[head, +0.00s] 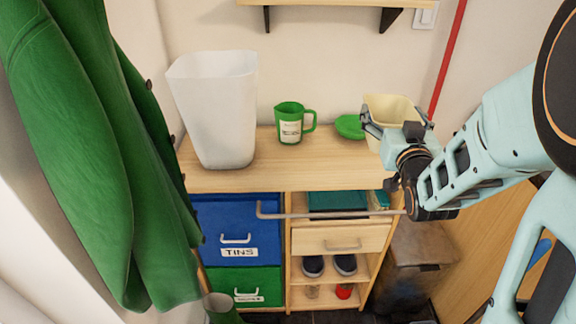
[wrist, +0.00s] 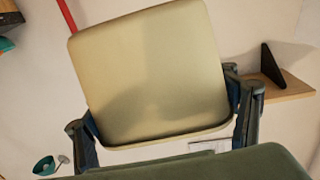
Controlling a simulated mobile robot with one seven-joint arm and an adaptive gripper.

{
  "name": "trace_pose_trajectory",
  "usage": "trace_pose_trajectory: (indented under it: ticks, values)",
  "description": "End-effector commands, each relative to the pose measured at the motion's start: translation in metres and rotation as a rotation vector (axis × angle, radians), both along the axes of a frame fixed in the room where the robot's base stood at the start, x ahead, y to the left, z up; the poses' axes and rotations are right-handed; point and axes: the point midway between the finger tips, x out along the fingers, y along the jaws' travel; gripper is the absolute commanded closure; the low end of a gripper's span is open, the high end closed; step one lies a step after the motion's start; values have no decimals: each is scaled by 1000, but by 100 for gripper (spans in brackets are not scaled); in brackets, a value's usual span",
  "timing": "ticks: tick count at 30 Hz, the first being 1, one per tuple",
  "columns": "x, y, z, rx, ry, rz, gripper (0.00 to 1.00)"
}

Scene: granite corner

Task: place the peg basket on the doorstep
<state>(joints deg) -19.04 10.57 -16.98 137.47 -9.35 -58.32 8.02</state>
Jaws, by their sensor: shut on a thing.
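A cream, open-topped container, which I take to be the peg basket (head: 400,106), is at the right end of the wooden counter in the head view. My gripper (head: 385,128) is shut on it, with fingers at its sides. In the wrist view, the basket (wrist: 150,75) fills the middle, slightly tilted, between the two fingers of my gripper (wrist: 165,122). Whether its base touches the counter is hidden by the gripper and arm. I cannot make out a doorstep in either view.
The wooden counter (head: 325,178) holds a white bin (head: 215,110), green mug (head: 290,124) and green dish (head: 350,126). A green coat (head: 85,150) hangs left. A rail (head: 330,215) runs along the counter front. A wall shelf (head: 330,3) is above; a grey bin (head: 415,262) stands lower right.

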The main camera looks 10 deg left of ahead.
Motion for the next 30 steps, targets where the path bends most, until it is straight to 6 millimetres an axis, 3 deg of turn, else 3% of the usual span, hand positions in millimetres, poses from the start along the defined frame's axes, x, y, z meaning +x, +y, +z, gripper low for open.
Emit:
trace_pose_trajectory:
  ticks: [1,6,20,23,30]
  values:
    - [-1,4,-11,2,-8,11,46]
    - [-7,16,-21,1,-7,47,46]
    - [-19,34,-29,0,-2,101,46]
    - [-13,40,-33,1,1,103,46]
    - [24,65,-54,0,2,105,46]
